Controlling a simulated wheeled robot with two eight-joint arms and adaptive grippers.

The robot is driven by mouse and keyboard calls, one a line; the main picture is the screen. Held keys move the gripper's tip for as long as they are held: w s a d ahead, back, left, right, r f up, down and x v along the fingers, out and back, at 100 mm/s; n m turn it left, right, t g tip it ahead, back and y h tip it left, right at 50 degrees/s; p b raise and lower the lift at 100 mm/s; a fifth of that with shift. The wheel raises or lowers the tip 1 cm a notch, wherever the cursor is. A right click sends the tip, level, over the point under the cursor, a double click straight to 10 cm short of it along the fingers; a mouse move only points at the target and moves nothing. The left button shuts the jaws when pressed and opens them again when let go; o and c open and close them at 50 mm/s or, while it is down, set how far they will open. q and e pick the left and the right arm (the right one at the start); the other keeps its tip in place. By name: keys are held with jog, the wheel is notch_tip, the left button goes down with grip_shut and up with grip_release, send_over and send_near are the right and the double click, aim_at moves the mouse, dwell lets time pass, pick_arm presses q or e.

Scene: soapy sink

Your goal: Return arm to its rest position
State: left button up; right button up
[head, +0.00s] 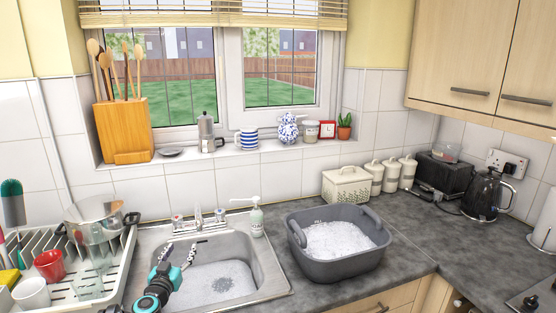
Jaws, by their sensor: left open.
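My left gripper (181,252) is over the left part of the metal sink (262,262), with its two fingers spread apart and nothing between them. Its arm comes in from the bottom edge, left of the middle. Soapy foam (215,283) covers the sink bottom around the drain. My right gripper is not in view.
A grey tub (345,270) of suds stands on the counter right of the sink. A dish rack (112,285) with a pot (97,222), a red cup (49,265) and a white cup (31,293) stands to the left. A soap bottle (256,221) and tap (199,221) are behind the sink.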

pick_arm(q)
jog(key=s+d+r+m+g+h, duration=0.1)
jog(key=s+d+r+g+h, duration=0.1)
jog(key=s+d, duration=0.55)
jog(key=s+d+r+m+g+h, duration=0.1)
jog(key=s+d+r+g+h, duration=0.15)
jog(key=s+d, duration=0.5)
jog(key=s+f+n+g+y, duration=0.1)
jog(key=s+f+g+y, duration=0.1)
jog(key=s, duration=1)
jog(key=s+f+n+g+y, duration=0.1)
jog(key=s+f+g+y, duration=0.2)
jog(key=s, duration=0.9)
notch_tip(320, 180, down, 4)
jog(key=shift+s+a+r+g, duration=0.15)
jog(key=shift+s+a+g, duration=0.25)
jog(key=shift+g, duration=0.15)
